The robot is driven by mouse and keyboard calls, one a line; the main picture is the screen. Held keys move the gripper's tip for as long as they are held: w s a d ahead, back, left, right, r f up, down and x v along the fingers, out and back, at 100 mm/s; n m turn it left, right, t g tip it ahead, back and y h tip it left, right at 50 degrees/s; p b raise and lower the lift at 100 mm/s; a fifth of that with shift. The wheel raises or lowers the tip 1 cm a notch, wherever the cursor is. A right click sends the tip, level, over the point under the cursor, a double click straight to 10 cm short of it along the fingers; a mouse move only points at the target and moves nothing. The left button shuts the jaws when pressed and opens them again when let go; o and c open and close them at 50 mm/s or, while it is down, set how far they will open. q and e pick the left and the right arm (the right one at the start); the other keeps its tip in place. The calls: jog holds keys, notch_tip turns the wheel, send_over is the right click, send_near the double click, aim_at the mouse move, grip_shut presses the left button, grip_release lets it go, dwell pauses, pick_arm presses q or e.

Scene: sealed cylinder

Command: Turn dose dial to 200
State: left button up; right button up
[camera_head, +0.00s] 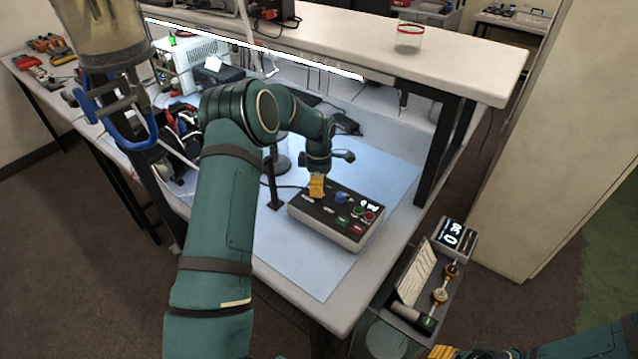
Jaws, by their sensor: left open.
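A dark-topped control box (312,219) with light sides lies on the blue mat on the table. A blue knob (341,198) stands on its top, beside green and red buttons and a small lit display (368,203). I cannot read the dial's marks or the display's digits. My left gripper (317,188), with yellow fingertips, is open and points down over the box's far left part, to the left of the blue knob. I cannot tell whether it touches the box. My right gripper (455,352) shows only partly at the bottom edge, away from the box; its jaws cannot be made out.
A second device (424,283) with a lit display and gold fittings stands right of the table. A raised shelf (470,75) with a red-rimmed clear jar (410,36) runs behind. A black stand (274,180) is left of the box. The mat (318,270) is bare in front.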

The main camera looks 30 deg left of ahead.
pick_arm(q)
grip_shut()
